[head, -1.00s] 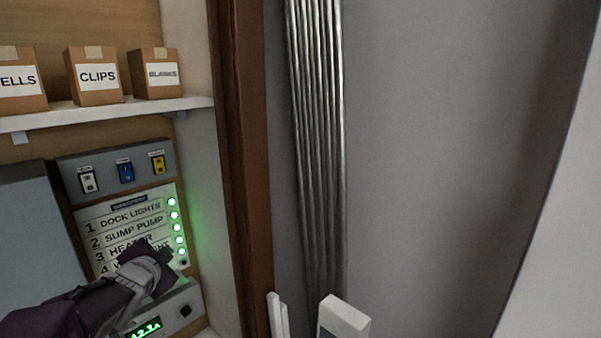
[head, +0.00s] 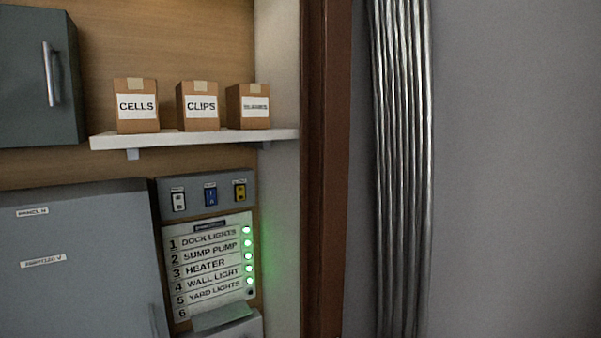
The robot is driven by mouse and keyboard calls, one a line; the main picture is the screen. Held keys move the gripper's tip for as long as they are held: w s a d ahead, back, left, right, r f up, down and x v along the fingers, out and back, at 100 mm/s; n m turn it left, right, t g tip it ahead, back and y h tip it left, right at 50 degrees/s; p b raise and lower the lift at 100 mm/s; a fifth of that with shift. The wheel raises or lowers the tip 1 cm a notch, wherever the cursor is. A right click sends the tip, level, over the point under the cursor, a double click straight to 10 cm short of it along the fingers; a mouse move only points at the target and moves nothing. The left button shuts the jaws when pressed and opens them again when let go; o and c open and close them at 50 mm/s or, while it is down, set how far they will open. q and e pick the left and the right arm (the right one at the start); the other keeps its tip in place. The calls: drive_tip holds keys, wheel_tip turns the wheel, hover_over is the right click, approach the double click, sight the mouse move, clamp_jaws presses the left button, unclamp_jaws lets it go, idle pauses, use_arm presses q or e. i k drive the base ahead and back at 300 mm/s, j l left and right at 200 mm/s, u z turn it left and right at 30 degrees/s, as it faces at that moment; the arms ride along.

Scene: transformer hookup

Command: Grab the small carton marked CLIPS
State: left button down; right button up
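The small carton marked CLIPS (head: 199,122) is a brown cardboard box with a white label and a tape strip on top. It stands upright on the white shelf (head: 190,140), in the middle of a row of three. The carton marked CELLS (head: 136,123) is to its left. A third carton (head: 254,119), its label too blurred to read surely, is to its right. Small gaps separate the cartons. Neither of my grippers shows in the head view now.
A dark grey cabinet (head: 35,85) with a handle hangs left of the shelf. Below are a large grey box (head: 85,285), a switch panel (head: 222,191) and a numbered list (head: 212,265) with green lights. A brown post (head: 325,200) and metal pipes (head: 402,180) stand right.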

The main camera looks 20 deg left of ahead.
sight(197, 104)
drive_tip(key=k+u, duration=0.2)
drive_tip(key=u, duration=0.85)
